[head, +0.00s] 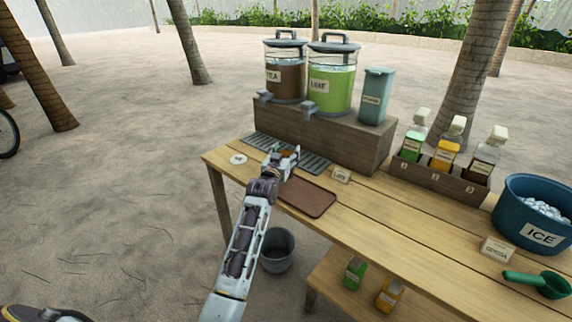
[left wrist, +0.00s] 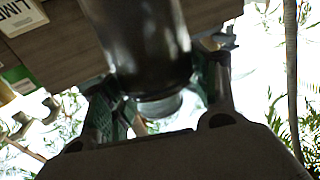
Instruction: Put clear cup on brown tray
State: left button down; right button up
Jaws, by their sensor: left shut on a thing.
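The brown tray (head: 308,197) lies flat and empty on the wooden table, in front of the dark drip grate. My left gripper (head: 284,155) is over the grate, just behind and left of the tray. In the left wrist view my left gripper's fingers (left wrist: 160,100) stand on both sides of the clear cup (left wrist: 146,45), a see-through cylinder that looks dark against the wood. The gripper is shut on it. In the head view the gripper hides most or all of the cup. My right gripper is in neither view.
The tea dispenser (head: 285,75) and lime dispenser (head: 331,80) stand on a wooden box behind the grate (head: 312,163). A small sign (head: 341,176) stands by the tray. Bottles in a rack (head: 440,175) and an ice tub (head: 532,212) are at right.

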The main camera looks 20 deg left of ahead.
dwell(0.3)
pick_arm(q)
jog(key=shift+f, duration=0.3)
notch_tip(320, 180, down, 3)
jog(key=shift+r+b, duration=0.15)
jog(key=shift+b, duration=0.3)
jog(key=shift+f, duration=0.45)
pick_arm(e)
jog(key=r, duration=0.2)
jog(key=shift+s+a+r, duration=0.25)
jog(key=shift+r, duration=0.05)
